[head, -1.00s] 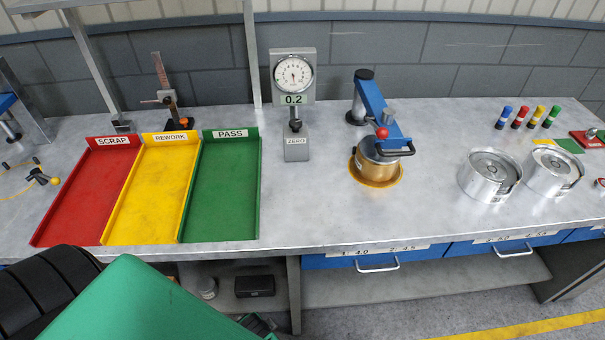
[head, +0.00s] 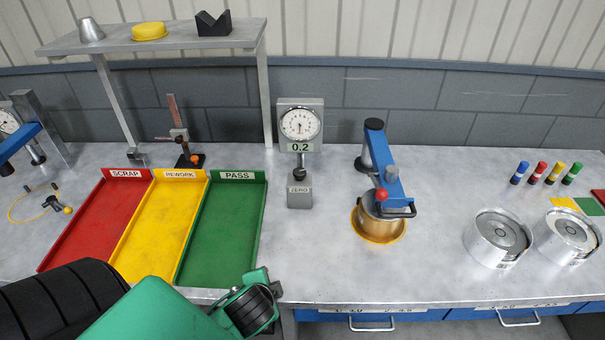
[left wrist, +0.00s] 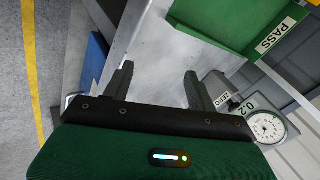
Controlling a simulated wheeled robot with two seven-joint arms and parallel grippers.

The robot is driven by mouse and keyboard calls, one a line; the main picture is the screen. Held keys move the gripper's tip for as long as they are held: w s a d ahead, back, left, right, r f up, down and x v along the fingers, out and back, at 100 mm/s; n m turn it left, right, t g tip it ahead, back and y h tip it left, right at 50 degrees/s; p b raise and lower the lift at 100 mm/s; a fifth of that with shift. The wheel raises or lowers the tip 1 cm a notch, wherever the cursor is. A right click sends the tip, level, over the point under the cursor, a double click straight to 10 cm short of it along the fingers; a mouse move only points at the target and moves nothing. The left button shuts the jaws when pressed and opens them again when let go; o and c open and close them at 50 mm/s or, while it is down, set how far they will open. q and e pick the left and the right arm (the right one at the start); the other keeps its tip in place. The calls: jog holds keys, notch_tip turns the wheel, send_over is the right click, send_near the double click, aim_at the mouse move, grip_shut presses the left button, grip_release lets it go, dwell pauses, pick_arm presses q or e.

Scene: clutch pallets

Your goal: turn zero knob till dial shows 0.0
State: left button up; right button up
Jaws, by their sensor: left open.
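The dial gauge (head: 300,122) stands on the bench, with a white round face and a readout (head: 300,147) of 0.2. Below it is a small dark knob (head: 299,173) on the stem, above a grey block labelled ZERO (head: 299,192). In the left wrist view the gauge (left wrist: 268,127) and the ZERO block (left wrist: 220,90) are at the right, beyond my right-hand finger. My left gripper (left wrist: 157,82) is open and empty, apart from the gauge, with bare bench metal between its fingers. In the head view only my green left arm shows, at the bottom; its fingertips cannot be made out. My right gripper is not in view.
Red (head: 72,238), yellow (head: 137,238) and green (head: 192,245) trays lie left of the gauge. A blue-armed press (head: 386,180) stands to its right. A shelf (head: 165,38) is above the trays. Bare bench lies in front of the gauge.

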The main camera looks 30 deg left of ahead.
aim_at(297, 175)
pick_arm(q)
jog(key=w+a+r+m+t, duration=0.1)
jog(key=w+a+m+t, duration=0.1)
jog(key=w+m, duration=0.1)
jog(key=w+a+r+m+t+y, duration=0.1)
jog(key=w+a+m, duration=0.1)
jog(key=w+m, duration=0.1)
jog(key=w+a+r+m+t+y, duration=0.1)
jog(key=w+a+m+t, duration=0.1)
jog(key=w+a+m, duration=0.1)
jog(key=shift+w+r+m+t, duration=0.3)
jog(key=shift+w+r+m, duration=0.05)
jog(key=shift+w+m, duration=0.2)
jog(key=w+a+r+m+t+h+p, duration=0.1)
jog(key=w+m, duration=0.4)
jog(key=w, duration=0.2)
jog(key=w+a+r+m+t+h+p, duration=0.1)
jog(key=w+a+m+t, duration=0.1)
jog(key=w+m, duration=0.4)
jog(key=w+a+r+m+t+h+p, duration=0.1)
jog(key=w+a+m+t, duration=0.1)
jog(key=w+m, duration=0.3)
jog(key=shift+w+r+m+h, duration=0.15)
jog(key=shift+w+r, duration=0.05)
jog(key=shift+w, duration=0.9)
jog(key=shift+w+r+m+h, duration=0.1)
jog(key=shift+w+r+h, duration=0.1)
jog(key=shift+w, duration=0.9)
jog(key=c, duration=1)
